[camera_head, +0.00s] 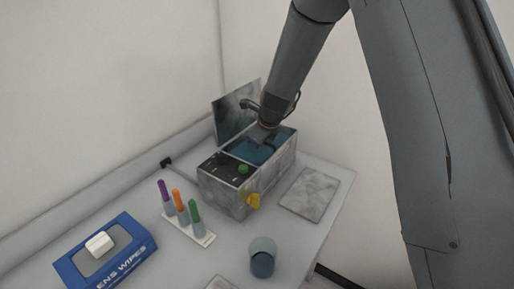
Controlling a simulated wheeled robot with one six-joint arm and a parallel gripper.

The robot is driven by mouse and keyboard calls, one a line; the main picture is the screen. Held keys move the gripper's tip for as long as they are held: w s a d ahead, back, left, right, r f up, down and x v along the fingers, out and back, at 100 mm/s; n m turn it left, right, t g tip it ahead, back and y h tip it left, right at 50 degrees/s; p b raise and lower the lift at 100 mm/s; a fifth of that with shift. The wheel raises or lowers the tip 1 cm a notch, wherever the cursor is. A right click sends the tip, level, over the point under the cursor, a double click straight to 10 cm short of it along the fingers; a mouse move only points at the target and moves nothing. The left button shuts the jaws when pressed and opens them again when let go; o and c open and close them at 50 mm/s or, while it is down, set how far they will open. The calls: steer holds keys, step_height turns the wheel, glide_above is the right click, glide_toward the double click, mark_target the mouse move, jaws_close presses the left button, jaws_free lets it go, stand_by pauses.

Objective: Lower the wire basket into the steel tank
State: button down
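The steel tank (219,192) stands on the table against the back wall, with its lid (236,108) tilted up at the back. Blue liquid (243,152) shows in its opening. My gripper (263,138) points down at the tank's opening, at or just above the liquid. Its fingers are small and dark, and I cannot tell whether they are open or shut. I cannot make out the wire basket; my gripper and arm cover part of the opening.
A green knob (243,169) and a yellow part (253,200) are on the tank's front. A flat grey plate (310,194) lies to the right. A rack (197,233) with coloured-top tubes, a blue wipes box (123,262) and a cup (263,263) stand in front.

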steer(key=shift+f, duration=0.25)
steer(key=c, duration=1.8)
jaws_free()
steer(key=shift+o, duration=0.2)
step_height(320, 180, up, 12)
steer(key=p, duration=0.8)
steer(key=s+d+f+n+g+b, duration=0.1)
steer(key=s+d+f+n+b, duration=0.1)
steer(key=s+d+n, duration=0.3)
steer(key=s+d+f+n+g+h+b, duration=0.1)
steer(key=s+d+n+b, duration=0.4)
steer(key=s+n, duration=0.6)
steer(key=s+d+f+n+g+h+b, duration=0.1)
steer(key=s+d+f+n+b, duration=0.3)
steer(key=s, duration=0.9)
steer(key=d+n, duration=0.3)
steer(key=n, duration=0.1)
steer(key=shift+s+d+n, duration=0.15)
steer(key=shift+n, duration=0.25)
